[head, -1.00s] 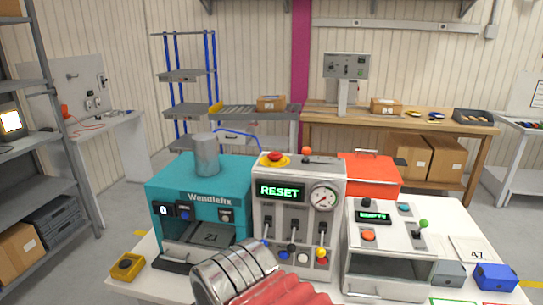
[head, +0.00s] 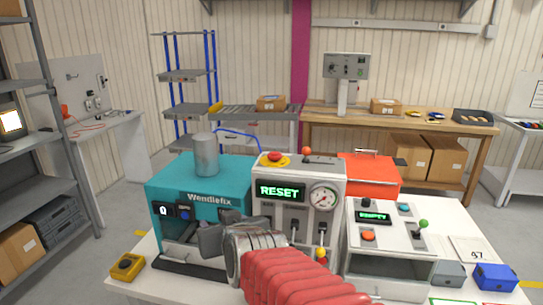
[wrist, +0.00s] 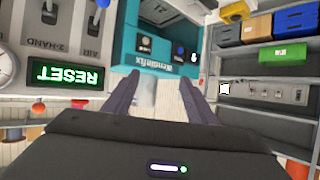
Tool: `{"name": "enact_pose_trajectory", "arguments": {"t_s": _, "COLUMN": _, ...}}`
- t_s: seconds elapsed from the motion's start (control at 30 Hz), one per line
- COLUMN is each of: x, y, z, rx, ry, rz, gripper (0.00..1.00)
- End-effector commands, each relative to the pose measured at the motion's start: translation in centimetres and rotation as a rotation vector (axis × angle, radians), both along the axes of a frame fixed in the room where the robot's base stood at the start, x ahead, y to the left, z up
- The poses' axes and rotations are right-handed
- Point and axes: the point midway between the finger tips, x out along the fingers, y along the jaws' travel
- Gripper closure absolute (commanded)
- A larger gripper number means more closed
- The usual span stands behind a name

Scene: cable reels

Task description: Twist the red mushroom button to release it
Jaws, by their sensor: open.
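The red mushroom button (head: 275,156) sits on a yellow base on top of the grey control box (head: 262,215) in the head view. The box's display reads RESET, and it also shows upside down in the wrist view (wrist: 69,76). My gripper (head: 208,232) is in front of the teal Wendlefix machine (head: 225,200), below and left of the button, and apart from it. In the wrist view the two dark fingers (wrist: 157,100) are spread with nothing between them.
An orange knob (head: 307,151) and a dark lever share the box top. A grey cylinder (head: 205,155) stands on the teal machine. A red case (head: 370,175) and a smaller white machine (head: 385,245) stand to the right. The space above the button is clear.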

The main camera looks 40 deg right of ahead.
Motion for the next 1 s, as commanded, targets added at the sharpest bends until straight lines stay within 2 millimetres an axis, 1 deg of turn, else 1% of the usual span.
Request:
{"name": "enact_pose_trajectory", "arguments": {"t_s": 0.03, "x": 0.4, "y": -1.8, "z": 0.5, "rx": -0.015, "ry": -0.04, "rz": -0.042, "gripper": 0.48}}
{"name": "enact_pose_trajectory", "arguments": {"t_s": 0.13, "x": 0.9, "y": -5.1, "z": 1.9, "rx": -0.056, "ry": -0.128, "rz": -0.114, "gripper": 0.48}}
{"name": "enact_pose_trajectory", "arguments": {"t_s": 0.3, "x": 0.5, "y": -10.8, "z": 4.3, "rx": -0.142, "ry": -0.263, "rz": -0.253, "gripper": 0.48}}
{"name": "enact_pose_trajectory", "arguments": {"t_s": 0.4, "x": -0.2, "y": -13.3, "z": 5.5, "rx": -0.188, "ry": -0.32, "rz": -0.32, "gripper": 0.48}}
{"name": "enact_pose_trajectory", "arguments": {"t_s": 0.43, "x": -0.4, "y": -13.9, "z": 5.7, "rx": -0.199, "ry": -0.334, "rz": -0.335, "gripper": 0.48}}
{"name": "enact_pose_trajectory", "arguments": {"t_s": 0.5, "x": -0.9, "y": -14.9, "z": 6.2, "rx": -0.22, "ry": -0.357, "rz": -0.363, "gripper": 0.48}}
{"name": "enact_pose_trajectory", "arguments": {"t_s": 0.6, "x": -1.1, "y": -15.5, "z": 6.6, "rx": -0.236, "ry": -0.373, "rz": -0.382, "gripper": 0.48}}
{"name": "enact_pose_trajectory", "arguments": {"t_s": 1.0, "x": -1.1, "y": -15.6, "z": 6.6, "rx": -0.237, "ry": -0.375, "rz": -0.383, "gripper": 0.48}}
